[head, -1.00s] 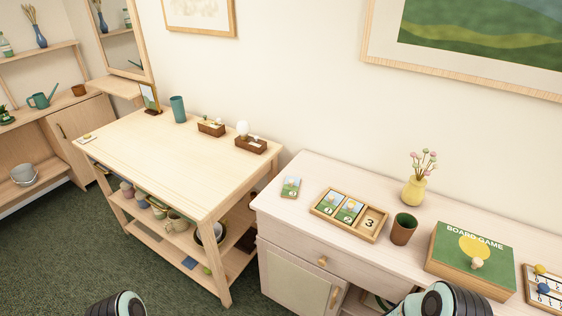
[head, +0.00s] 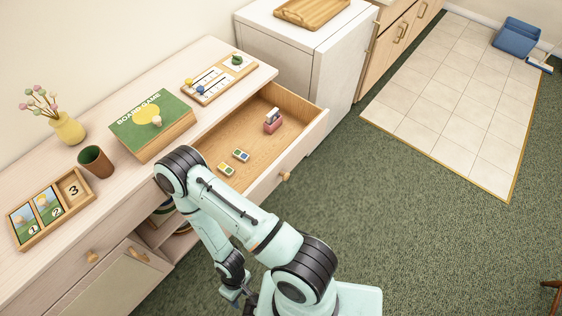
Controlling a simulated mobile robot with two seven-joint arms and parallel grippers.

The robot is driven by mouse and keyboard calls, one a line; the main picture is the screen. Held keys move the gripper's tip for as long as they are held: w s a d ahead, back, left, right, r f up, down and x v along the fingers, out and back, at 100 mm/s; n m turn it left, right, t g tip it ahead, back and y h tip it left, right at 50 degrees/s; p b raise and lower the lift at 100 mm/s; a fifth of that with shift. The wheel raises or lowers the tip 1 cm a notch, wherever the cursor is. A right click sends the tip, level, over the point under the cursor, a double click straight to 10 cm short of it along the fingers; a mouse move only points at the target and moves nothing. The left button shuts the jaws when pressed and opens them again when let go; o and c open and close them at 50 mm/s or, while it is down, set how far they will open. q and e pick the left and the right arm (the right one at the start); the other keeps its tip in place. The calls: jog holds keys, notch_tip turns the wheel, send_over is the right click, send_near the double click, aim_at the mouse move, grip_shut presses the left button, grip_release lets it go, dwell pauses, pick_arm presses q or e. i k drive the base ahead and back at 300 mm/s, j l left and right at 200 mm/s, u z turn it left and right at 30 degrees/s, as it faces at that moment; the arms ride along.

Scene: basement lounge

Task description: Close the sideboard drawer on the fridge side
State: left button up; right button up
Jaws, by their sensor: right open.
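The sideboard (head: 140,193) runs along the wall at left. Its drawer on the fridge side (head: 311,139) is pulled out, with a round knob (head: 285,176) on its front. Inside lie a small pink-and-dark object (head: 272,121) and two small coloured pieces, one yellowish (head: 226,169) and one blue-green (head: 241,155). The white fridge (head: 300,62) stands just beyond the drawer. My right arm crosses in front of the drawer's near part and hides it. My right gripper (head: 240,293) hangs low in front of the sideboard, open, apart from the drawer. My left gripper is not in view.
On the sideboard top are a board game box (head: 152,124), a bead board (head: 218,78), a brown cup (head: 96,161), a yellow vase (head: 67,128) and a card tray (head: 50,209). A wooden tray (head: 311,12) sits on the fridge.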

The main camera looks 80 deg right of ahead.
aim_at(273, 157)
jog(key=z, duration=2.85)
